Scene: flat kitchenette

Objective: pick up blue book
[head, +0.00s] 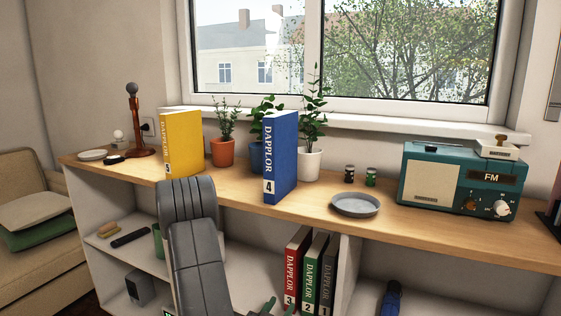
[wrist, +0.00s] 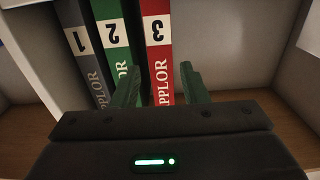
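The blue book (head: 280,158), marked 4, stands upright on the wooden counter, right of the yellow book, in front of the potted plants. My gripper (wrist: 158,84) shows in the wrist view with its two green fingers apart. It is open and faces the lower shelf, with the red book (wrist: 157,45) in line with the gap between the fingers. I cannot tell whether a finger touches it. In the head view my arm hangs in front of the shelf, and the gripper is mostly cut off at the bottom edge. The blue book does not show in the wrist view.
The yellow book (head: 182,143) stands left on the counter (head: 235,190). A grey plate (head: 355,205) and a teal radio (head: 459,180) are to the right. Red, green (wrist: 113,40) and grey (wrist: 82,50) books stand on the lower shelf beside a divider.

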